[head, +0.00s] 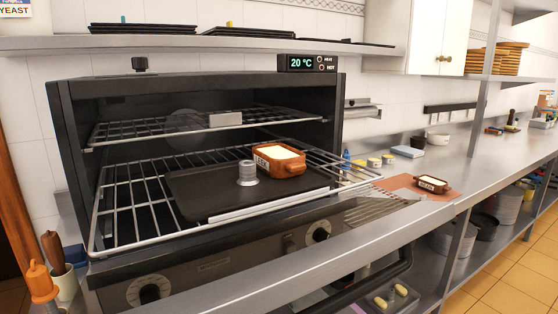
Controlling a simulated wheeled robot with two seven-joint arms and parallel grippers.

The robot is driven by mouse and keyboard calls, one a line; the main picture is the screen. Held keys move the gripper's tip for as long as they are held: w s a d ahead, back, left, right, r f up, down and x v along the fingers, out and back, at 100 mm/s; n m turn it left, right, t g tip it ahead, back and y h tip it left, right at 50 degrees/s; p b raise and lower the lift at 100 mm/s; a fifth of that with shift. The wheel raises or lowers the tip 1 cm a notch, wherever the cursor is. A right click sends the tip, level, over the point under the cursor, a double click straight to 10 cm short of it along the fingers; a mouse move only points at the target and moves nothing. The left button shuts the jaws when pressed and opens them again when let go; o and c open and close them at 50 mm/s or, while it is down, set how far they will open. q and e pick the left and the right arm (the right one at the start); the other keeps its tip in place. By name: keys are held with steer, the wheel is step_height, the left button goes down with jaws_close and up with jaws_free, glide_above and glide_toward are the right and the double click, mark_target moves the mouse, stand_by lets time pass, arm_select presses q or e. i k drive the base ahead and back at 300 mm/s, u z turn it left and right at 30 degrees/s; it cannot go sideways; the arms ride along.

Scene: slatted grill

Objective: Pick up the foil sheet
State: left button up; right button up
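I cannot pick out a foil sheet with certainty. A pale, flat, shiny strip (268,206) runs along the front edge of the dark baking tray (200,190); I cannot tell whether it is foil or a metal edge. The tray lies on the pulled-out lower wire rack of the open oven (68,130). A short grey metal cylinder (247,174) and a brown dish with pale contents (279,160) stand on the tray. Neither of my grippers is in view.
The upper wire rack (130,131) is inside the oven. A slatted panel (385,212) lies between oven and mat. The counter beyond is partly clear.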

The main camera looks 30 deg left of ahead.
mark_target(413, 196)
steer(key=k, duration=0.5)
steer(key=z, duration=0.85)
steer(key=i, duration=5.55)
steer(key=u, duration=3.9)
steer(key=i, duration=0.5)
steer(key=u, duration=0.05)
